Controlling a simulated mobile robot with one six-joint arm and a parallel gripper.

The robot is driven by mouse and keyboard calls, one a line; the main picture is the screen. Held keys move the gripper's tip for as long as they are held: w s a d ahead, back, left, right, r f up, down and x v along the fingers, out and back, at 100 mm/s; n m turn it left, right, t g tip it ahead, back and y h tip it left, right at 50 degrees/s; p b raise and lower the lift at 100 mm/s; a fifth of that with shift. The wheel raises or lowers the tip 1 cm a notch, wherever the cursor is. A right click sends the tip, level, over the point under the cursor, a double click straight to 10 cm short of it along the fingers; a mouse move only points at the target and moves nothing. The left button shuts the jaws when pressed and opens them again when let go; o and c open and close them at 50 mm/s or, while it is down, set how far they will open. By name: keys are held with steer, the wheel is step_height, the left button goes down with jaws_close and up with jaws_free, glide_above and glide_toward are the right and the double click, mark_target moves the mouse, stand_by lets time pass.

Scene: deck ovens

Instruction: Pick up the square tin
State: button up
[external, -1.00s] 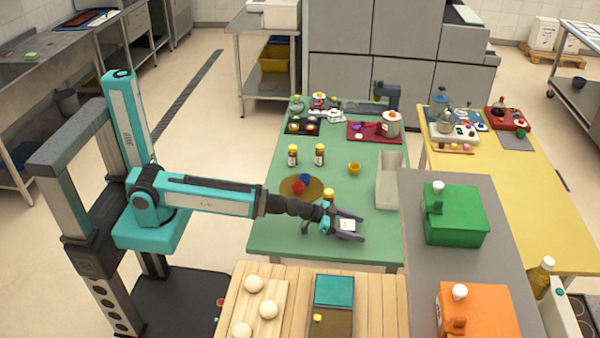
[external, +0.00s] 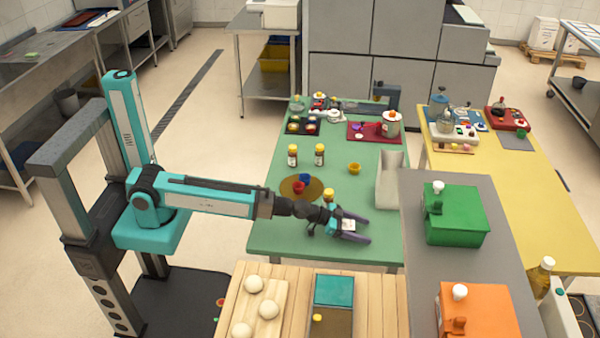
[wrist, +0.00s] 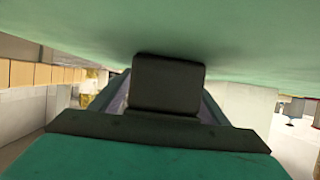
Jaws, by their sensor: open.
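A small square, pale-topped thing, which looks like the square tin (external: 348,225), sits at the near right part of the green table. My gripper (external: 362,230) is low over the table, with its dark fingers apart on either side of the tin. I cannot tell whether either finger touches it. In the wrist view, whose picture has the table surface at the top, a dark block with rounded corners (wrist: 168,85) stands between the fingers. It may be the tin's shaded side, but I cannot tell for sure.
A wooden counter (external: 380,300) lies in front.

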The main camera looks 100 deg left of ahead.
steer(key=c, duration=1.3)
steer(key=shift+r, duration=0.15)
step_height(320, 180, up, 10)
steer(key=b, duration=0.1)
stand_by(0.6)
